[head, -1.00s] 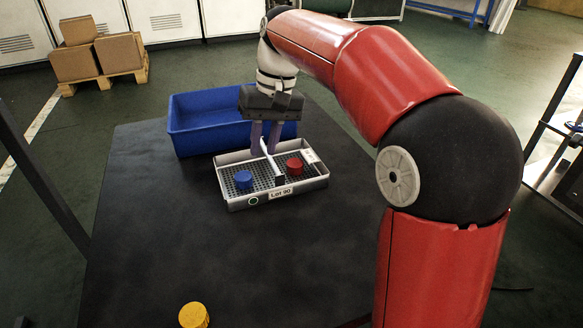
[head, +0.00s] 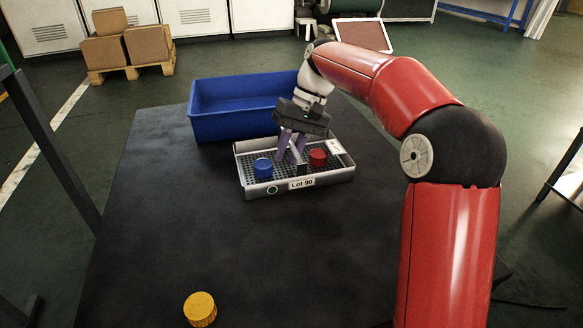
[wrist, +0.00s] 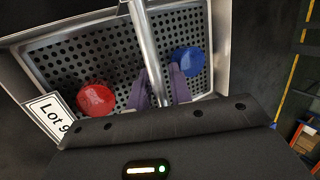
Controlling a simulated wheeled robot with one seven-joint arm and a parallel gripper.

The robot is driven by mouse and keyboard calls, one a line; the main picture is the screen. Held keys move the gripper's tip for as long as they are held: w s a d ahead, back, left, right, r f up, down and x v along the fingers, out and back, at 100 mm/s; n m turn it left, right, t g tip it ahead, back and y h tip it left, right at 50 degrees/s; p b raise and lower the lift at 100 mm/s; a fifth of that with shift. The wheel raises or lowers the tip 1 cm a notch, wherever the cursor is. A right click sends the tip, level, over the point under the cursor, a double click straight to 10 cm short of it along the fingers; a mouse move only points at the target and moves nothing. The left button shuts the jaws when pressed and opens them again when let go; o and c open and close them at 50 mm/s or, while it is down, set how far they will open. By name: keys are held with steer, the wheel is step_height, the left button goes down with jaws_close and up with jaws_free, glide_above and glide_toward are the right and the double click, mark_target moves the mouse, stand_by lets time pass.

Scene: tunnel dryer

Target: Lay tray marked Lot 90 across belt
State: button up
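The grey perforated tray (head: 250,192) with the "Lot 90" label (head: 301,184) lies flat on the black table. A blue round piece (head: 263,168) and a red one (head: 317,157) are in it, one on each side of its central bar handle. My gripper (head: 290,158) is tilted over the tray's middle. In the wrist view, its purple fingers (wrist: 158,92) stand apart on either side of the silver bar (wrist: 149,45), close to it. Firm contact with the bar is not visible. No belt is clearly recognisable.
A blue bin (head: 235,125) stands just behind the tray. A yellow round piece (head: 200,309) lies near the table's front. Boxes on a pallet (head: 135,70) stand on the floor behind.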

steer(key=shift+s+a+f, duration=0.1)
steer(key=shift+f, duration=0.1)
jaws_close()
steer(key=shift+r, duration=0.1)
